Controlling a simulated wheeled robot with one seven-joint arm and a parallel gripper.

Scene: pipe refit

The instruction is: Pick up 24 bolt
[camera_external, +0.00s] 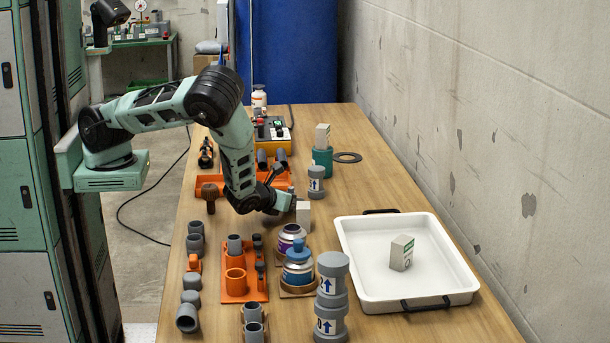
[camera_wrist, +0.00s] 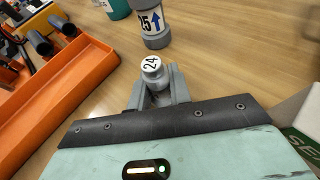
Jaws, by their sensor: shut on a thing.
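The 24 bolt (camera_wrist: 151,66) shows in the wrist view as a grey piece with a round white label reading 24 on top. My gripper (camera_wrist: 155,88) is shut on it, with a grey finger on each side. In the external view my gripper (camera_external: 278,198) is low over the middle of the table, beside the orange tray. The bolt cannot be clearly made out there, and whether it touches the table is hard to tell.
A grey cylinder marked 25 (camera_wrist: 156,30) stands just beyond the bolt. An orange tray (camera_wrist: 75,95) lies to the left and a white box (camera_wrist: 300,125) to the right. A white tray (camera_external: 350,265) holds a box. Stacked grey cylinders (camera_external: 331,290) stand at the front.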

